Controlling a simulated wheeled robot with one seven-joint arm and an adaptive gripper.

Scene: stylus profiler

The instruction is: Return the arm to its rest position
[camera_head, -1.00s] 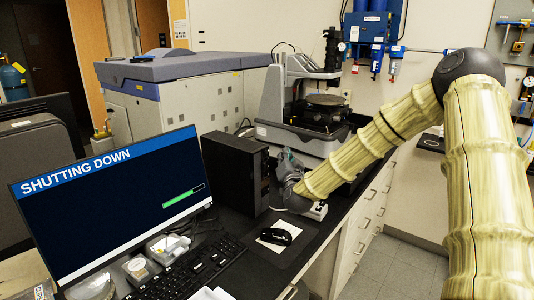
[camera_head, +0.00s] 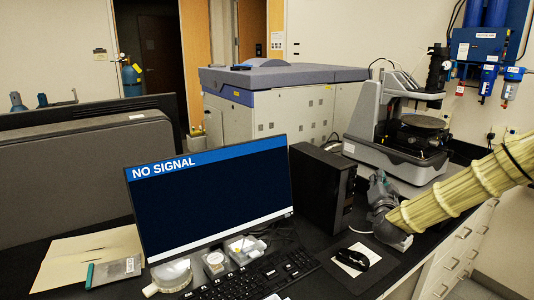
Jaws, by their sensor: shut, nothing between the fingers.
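My arm (camera_head: 470,190) comes in from the right edge, wrapped in a pale yellow ribbed cover, and reaches over the black bench. My gripper (camera_head: 379,184) is grey and small in the picture, at the end of the dark wrist. It is beside the right side of the black computer tower, in front of the stylus profiler (camera_head: 412,150). The gripper is shut and I see nothing held. Its fingertips are hard to make out, and I cannot tell whether they touch the tower.
The monitor (camera_head: 215,205) reads "NO SIGNAL". The black tower (camera_head: 320,188) stands right of it. A keyboard (camera_head: 250,280) and a mouse (camera_head: 352,259) lie in front. Small containers (camera_head: 214,262) sit below the monitor. A large grey-blue cabinet (camera_head: 285,105) stands behind. Open floor shows at lower right.

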